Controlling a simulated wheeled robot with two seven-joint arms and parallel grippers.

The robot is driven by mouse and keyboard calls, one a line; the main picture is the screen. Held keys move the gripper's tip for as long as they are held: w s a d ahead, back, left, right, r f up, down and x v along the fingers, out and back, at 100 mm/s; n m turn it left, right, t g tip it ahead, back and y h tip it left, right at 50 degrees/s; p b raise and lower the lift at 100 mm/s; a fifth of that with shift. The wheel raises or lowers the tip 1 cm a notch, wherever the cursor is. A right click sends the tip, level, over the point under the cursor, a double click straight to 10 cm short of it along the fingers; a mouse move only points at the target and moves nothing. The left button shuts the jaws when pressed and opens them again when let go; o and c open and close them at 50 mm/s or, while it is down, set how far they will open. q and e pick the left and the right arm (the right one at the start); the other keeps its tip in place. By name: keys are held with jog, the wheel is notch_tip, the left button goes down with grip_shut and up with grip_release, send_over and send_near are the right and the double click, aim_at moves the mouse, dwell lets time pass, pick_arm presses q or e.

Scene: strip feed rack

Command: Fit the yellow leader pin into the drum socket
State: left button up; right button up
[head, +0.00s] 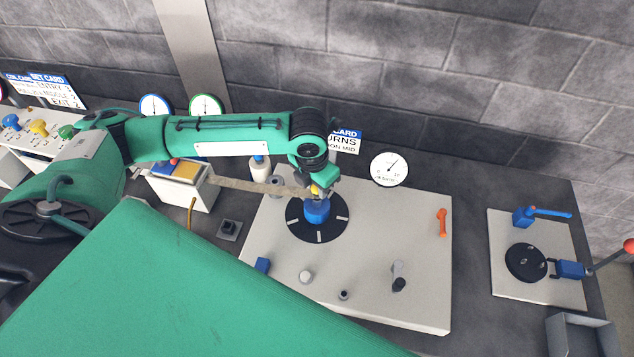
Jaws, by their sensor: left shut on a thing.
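My left gripper (325,188) comes in from the left and points down over the middle of the white plate. It is shut on the yellow leader pin (316,190), of which only a small part shows between the fingers. A tan strip (240,184) runs from the pin leftward to a small white box. The blue drum (317,211) stands upright on a black disc (302,225) with white marks, right below the pin. The drum's socket is hidden by the gripper and pin. I cannot tell whether the pin touches the drum. My right gripper is out of view.
The white plate (420,270) also carries an orange handle (442,222), a blue block (262,265) and several small posts. The white box (183,192) stands left. A second plate (500,280) with blue clamps is at right, near a grey tray (583,338). Gauges line the wall.

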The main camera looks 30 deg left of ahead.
pick_arm(q)
jog(key=shift+f, duration=0.4)
jog(key=o, duration=1.1)
jog(key=shift+c, duration=0.2)
notch_tip(320, 180, up, 14)
jog(key=s+b, duration=0.1)
jog(key=b, duration=0.1)
jog(key=shift+s+a+f, duration=0.15)
jog(key=shift+s+a, duration=0.05)
jog(key=shift+s, duration=0.15)
